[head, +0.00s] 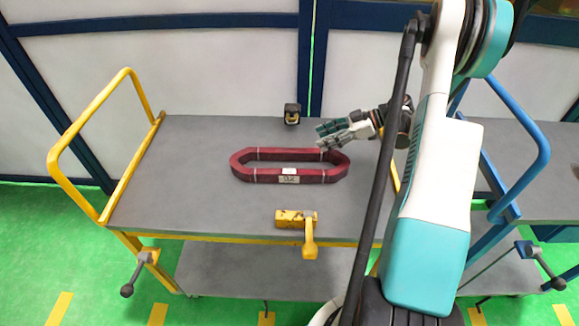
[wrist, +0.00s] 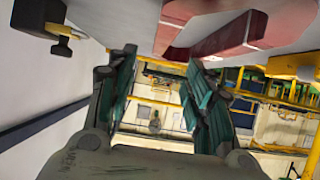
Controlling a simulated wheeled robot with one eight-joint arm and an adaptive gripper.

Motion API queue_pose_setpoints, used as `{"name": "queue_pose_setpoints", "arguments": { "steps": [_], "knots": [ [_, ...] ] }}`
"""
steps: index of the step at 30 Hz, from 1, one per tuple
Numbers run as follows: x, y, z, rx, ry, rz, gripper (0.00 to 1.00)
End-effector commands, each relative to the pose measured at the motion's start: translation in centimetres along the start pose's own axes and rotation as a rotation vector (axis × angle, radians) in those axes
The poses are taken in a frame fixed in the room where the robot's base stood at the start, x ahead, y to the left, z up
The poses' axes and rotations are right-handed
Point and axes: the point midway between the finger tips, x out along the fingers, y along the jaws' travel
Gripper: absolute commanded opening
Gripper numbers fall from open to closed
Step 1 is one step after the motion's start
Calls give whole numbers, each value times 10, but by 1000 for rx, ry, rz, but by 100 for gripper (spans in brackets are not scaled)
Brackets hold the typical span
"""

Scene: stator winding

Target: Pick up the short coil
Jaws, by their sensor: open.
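A dark red coil (head: 265,177), a closed loop with pointed ends, lies flat on the grey cart top. A white label sits on its near side. In the wrist view, part of the coil (wrist: 240,20) shows at the top edge, and the rest is out of frame. My gripper (head: 321,136) is open and empty, with its fingers pointing left, by the coil's far right end. It appears slightly above the cart top; whether it touches the coil cannot be told. In the wrist view, the green-padded fingers of my gripper (wrist: 160,70) stand apart with nothing between them.
A small black and yellow block (head: 292,113) stands at the cart's back edge. A yellow clamp-like piece (head: 297,221) is at the front edge. The grey cart top (head: 160,200) is clear left of the coil. A yellow handle (head: 88,130) rises at the left.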

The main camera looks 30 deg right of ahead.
Motion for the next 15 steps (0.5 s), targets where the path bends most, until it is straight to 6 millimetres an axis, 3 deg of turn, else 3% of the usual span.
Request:
{"name": "queue_pose_setpoints", "arguments": {
  "steps": [6, 15],
  "knots": [
    [45, 0, 2, 0, -2, -2, 47],
    [68, 0, 1, 2, -2, 1, 47]
  ]
}}
